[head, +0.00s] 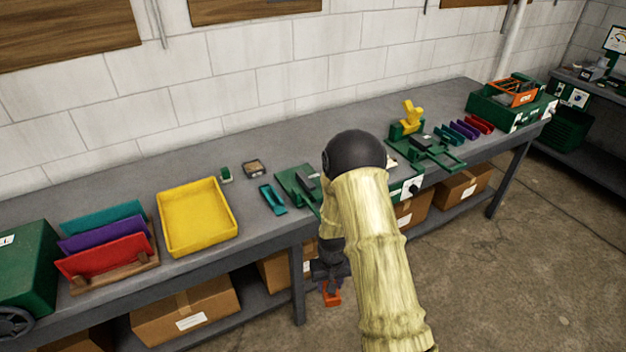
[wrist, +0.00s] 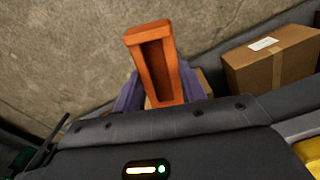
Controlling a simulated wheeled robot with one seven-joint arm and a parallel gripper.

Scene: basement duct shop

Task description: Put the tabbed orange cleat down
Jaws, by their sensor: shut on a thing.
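My gripper (head: 330,280) hangs low in front of the workbench in the head view, partly hidden by my arm. It is shut on an orange cleat (head: 331,297), a small channel-shaped piece below the bench top. In the wrist view the orange cleat (wrist: 155,62) stands out between the purple fingers of my gripper (wrist: 160,95), with its hollow side showing. I cannot make out its tab clearly. The cleat touches no surface that I can see.
The grey workbench (head: 255,208) carries a yellow tray (head: 198,215), a rack of teal, purple and red pieces (head: 105,245), a teal cleat (head: 272,199) and a green fixture (head: 432,150). Cardboard boxes (head: 187,312) sit on its lower shelf.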

